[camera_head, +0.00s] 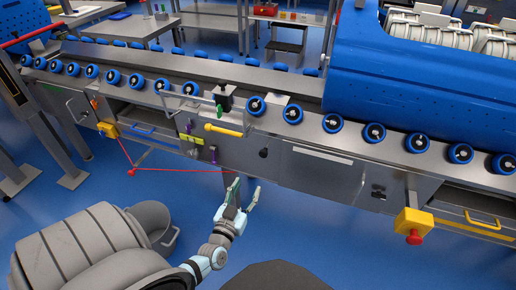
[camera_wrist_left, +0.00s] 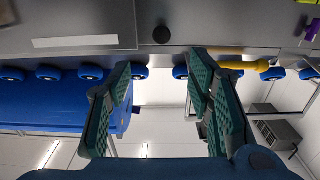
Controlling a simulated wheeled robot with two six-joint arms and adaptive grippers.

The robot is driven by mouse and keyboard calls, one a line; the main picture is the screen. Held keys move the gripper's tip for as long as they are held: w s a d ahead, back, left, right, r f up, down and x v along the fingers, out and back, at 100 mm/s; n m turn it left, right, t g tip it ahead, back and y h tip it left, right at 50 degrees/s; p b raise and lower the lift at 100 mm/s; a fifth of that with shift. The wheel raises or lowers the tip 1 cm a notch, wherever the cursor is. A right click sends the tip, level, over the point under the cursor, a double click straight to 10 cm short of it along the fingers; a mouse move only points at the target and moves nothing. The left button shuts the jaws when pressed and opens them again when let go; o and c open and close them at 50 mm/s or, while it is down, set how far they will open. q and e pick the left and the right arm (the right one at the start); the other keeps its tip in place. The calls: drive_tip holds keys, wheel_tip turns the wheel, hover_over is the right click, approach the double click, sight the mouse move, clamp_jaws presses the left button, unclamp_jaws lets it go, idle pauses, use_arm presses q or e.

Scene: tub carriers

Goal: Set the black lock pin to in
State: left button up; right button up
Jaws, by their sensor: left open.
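The black lock pin (camera_head: 263,153) shows as a small round black knob on the grey front panel of the conveyor, right of the yellow handle. In the left wrist view the black knob (camera_wrist_left: 161,35) is near the top, between the directions of my two fingers. How far it stands out of the panel I cannot tell. My left gripper (camera_head: 246,189) is open and empty, below and slightly left of the knob and apart from it. In the left wrist view its green-padded fingers (camera_wrist_left: 160,82) are spread wide. My right gripper is not in view.
A yellow-handled lever (camera_head: 223,130) sits left of the knob, with purple and yellow-green parts beyond it. Blue rollers (camera_head: 255,106) line the conveyor above. A blue tub (camera_head: 420,85) stands at the right. A yellow box with a red button (camera_head: 413,224) juts out lower right.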

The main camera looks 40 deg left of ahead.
use_arm(q)
drive_tip(key=b, duration=0.1)
approach(263, 155)
drive_tip(key=b+x, duration=0.3)
drive_tip(key=x, duration=0.4)
drive_tip(key=shift+w+a+f, duration=0.15)
drive_tip(key=shift+w, duration=0.15)
drive_tip(key=shift+w+a, duration=0.2)
drive_tip(key=shift+w, duration=0.15)
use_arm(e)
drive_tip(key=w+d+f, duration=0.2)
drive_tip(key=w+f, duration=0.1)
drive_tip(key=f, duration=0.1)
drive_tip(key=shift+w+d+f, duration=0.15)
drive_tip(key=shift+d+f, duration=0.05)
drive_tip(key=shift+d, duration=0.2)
